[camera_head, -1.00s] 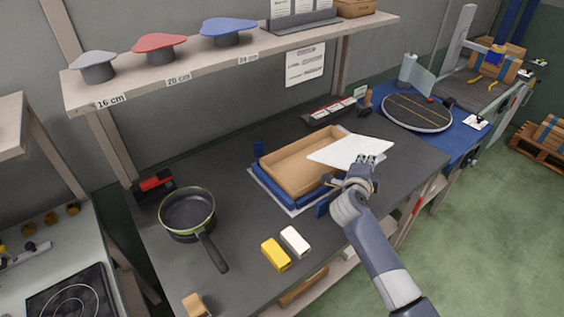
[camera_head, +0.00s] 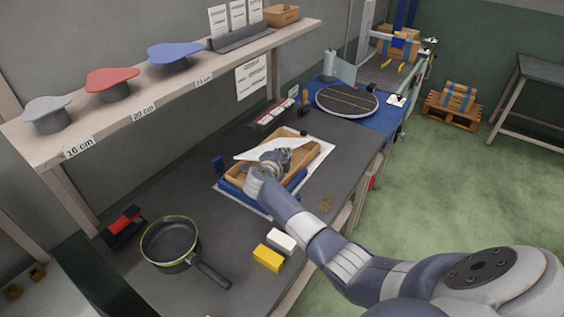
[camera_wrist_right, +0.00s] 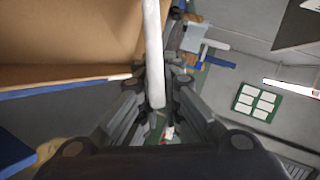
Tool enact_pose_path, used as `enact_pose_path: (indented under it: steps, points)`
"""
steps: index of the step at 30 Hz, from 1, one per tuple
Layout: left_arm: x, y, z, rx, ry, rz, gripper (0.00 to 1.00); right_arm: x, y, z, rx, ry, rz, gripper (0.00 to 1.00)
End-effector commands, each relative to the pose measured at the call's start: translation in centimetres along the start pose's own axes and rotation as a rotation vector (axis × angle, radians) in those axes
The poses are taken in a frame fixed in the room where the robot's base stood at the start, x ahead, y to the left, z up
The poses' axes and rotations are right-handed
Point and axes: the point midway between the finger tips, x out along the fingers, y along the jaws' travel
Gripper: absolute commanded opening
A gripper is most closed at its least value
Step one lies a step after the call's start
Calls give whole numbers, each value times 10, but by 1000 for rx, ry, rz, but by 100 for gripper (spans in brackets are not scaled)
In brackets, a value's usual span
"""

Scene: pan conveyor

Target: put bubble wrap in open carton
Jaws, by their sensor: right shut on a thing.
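The white bubble wrap sheet (camera_head: 258,151) is over the open carton (camera_head: 312,160) in the head view. My right gripper (camera_head: 281,157) is shut on the sheet above the carton, with the arm reaching in from the lower right. In the right wrist view the sheet (camera_wrist_right: 153,45) stands edge-on between the fingertips (camera_wrist_right: 156,88), and the brown carton (camera_wrist_right: 50,75) is on the left. The gripper and sheet hide much of the carton's inside. I cannot tell whether the sheet touches the carton. My left gripper is not in view.
The carton sits in a blue holder (camera_head: 235,190) on the dark bench. A pan (camera_head: 170,240), a yellow block (camera_head: 268,257) and a white block (camera_head: 282,240) lie nearer. A shelf (camera_head: 160,110) with lids overhangs the back. A round plate (camera_head: 346,99) stands farther right.

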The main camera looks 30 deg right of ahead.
Motion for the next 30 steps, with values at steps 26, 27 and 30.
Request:
enact_pose_path:
  steps: [26, 27, 30]
  points:
    - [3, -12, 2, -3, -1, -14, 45, 12, 31, 8, -2, 1, 0, 26]
    - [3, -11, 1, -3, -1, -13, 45, 12, 31, 8, -2, 1, 0, 26]
    - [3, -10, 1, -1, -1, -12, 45, 12, 31, 8, -2, 1, 0, 26]
